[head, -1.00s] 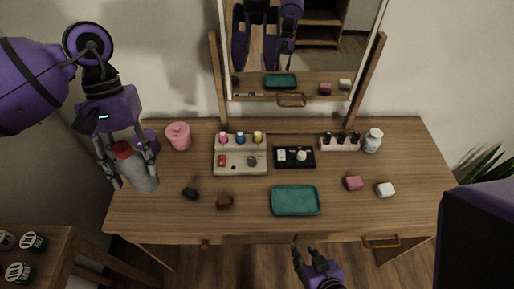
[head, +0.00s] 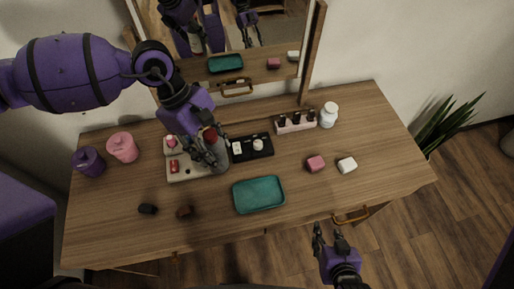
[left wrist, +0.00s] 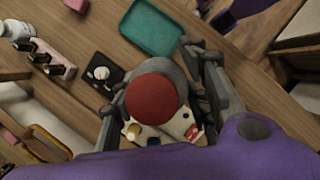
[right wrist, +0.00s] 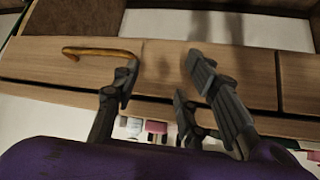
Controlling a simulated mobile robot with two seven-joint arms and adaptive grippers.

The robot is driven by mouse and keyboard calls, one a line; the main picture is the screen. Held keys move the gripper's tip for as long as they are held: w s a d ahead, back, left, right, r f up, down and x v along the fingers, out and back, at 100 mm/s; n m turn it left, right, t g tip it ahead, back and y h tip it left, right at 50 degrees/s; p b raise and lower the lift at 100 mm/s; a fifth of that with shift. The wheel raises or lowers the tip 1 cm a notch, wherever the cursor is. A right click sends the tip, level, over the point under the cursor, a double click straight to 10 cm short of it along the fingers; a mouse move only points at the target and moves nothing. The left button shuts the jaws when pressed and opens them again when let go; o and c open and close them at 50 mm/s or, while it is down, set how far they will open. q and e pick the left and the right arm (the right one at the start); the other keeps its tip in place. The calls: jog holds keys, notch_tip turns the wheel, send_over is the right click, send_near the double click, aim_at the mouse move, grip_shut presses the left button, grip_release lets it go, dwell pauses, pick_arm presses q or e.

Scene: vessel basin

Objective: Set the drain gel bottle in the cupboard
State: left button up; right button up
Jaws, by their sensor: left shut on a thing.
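The drain gel bottle (head: 218,156), taken as the grey bottle with a red cap, is upright in my left gripper (head: 212,155), over or in front of the pale organizer tray. In the left wrist view its red cap (left wrist: 152,98) faces the camera, between the fingers. The bottle's base is hidden, so I cannot tell how high it is above the table. My right gripper (head: 329,236) is open and empty by the table's front edge; its spread fingers show in the right wrist view (right wrist: 163,75). I cannot identify a cupboard in these views.
A mirror stands behind. A drawer handle (head: 350,216) is near my right gripper.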

pick_arm(q)
jog(key=s+d+n+t, duration=0.3)
jog(key=s+d+n, duration=0.3)
jog(key=s+n, duration=0.25)
jog(key=w+f+b, duration=0.1)
jog(key=w+f, duration=0.3)
jog(key=w+d+f+b, duration=0.1)
jog(key=w+f, duration=0.3)
jog(key=w, duration=0.1)
jog(key=w+d+f+b, duration=0.1)
jog(key=w+f, duration=0.3)
jog(key=shift+w+d, duration=0.15)
jog(key=shift+w, duration=0.15)
jog(key=shift+f, duration=0.15)
pick_arm(e)
jog(key=shift+g, duration=0.3)
jog(key=s+f, duration=0.1)
jog(key=s+d+f, duration=0.1)
jog(key=f, duration=0.1)
jog(key=shift+s+f, duration=0.2)
jog(key=shift+s, duration=0.15)
pick_arm(q)
jog(key=shift+f, duration=0.1)
pick_arm(e)
jog(key=shift+d, duration=0.1)
